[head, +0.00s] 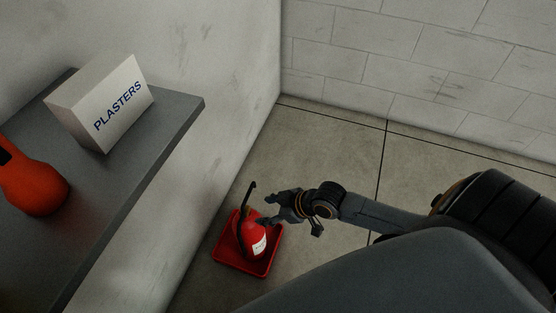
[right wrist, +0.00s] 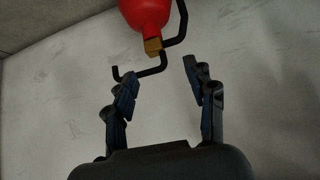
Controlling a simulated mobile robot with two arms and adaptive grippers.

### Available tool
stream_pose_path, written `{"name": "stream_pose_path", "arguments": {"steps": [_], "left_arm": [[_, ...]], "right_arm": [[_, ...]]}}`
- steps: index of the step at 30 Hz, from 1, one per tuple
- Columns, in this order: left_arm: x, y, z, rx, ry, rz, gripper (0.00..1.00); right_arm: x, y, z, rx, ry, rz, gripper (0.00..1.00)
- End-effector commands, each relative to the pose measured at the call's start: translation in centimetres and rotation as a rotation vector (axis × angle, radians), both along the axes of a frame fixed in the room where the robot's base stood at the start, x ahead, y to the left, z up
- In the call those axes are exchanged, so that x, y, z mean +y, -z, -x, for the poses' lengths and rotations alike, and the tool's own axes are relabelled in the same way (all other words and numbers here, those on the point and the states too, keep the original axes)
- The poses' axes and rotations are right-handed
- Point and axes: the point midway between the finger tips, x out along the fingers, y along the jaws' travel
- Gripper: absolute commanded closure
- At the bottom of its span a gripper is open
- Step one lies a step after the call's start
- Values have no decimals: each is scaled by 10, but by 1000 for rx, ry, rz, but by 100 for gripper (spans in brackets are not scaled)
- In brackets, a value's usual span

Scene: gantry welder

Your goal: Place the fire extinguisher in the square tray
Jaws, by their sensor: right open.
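The red fire extinguisher (head: 249,238), with a white label and a black hose, stands in the red square tray (head: 232,263) on the floor by the wall. In the right wrist view the extinguisher (right wrist: 146,14) shows at the top, with its brass neck and black handle just beyond the fingertips. My right gripper (head: 268,208) is beside the extinguisher's top in the head view. Its fingers are apart with nothing between them in the right wrist view (right wrist: 160,82). The tray is not visible in the right wrist view. My left gripper is not in view.
A grey shelf (head: 150,165) juts from the wall at left, carrying a white PLASTERS box (head: 103,103) and an orange-red object (head: 34,188). Walls meet in a corner behind the tray. The tiled floor (head: 335,150) right of the tray is clear apart from my arm.

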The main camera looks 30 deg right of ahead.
Motion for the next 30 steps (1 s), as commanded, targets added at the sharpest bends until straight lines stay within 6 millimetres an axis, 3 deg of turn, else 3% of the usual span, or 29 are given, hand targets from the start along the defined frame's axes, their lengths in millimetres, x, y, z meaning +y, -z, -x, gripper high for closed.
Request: {"name": "stream_pose_path", "arguments": {"steps": [3,6,15,19,30], "left_arm": [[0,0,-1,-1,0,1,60],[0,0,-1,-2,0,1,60],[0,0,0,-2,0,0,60],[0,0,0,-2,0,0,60],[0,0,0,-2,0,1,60]], "right_arm": [[28,-7,26,62,19,5,45],[39,-19,52,138,88,45,45],[3,-53,126,374,426,177,45],[-6,-58,138,411,482,198,45],[-6,-57,138,413,481,201,45]]}}
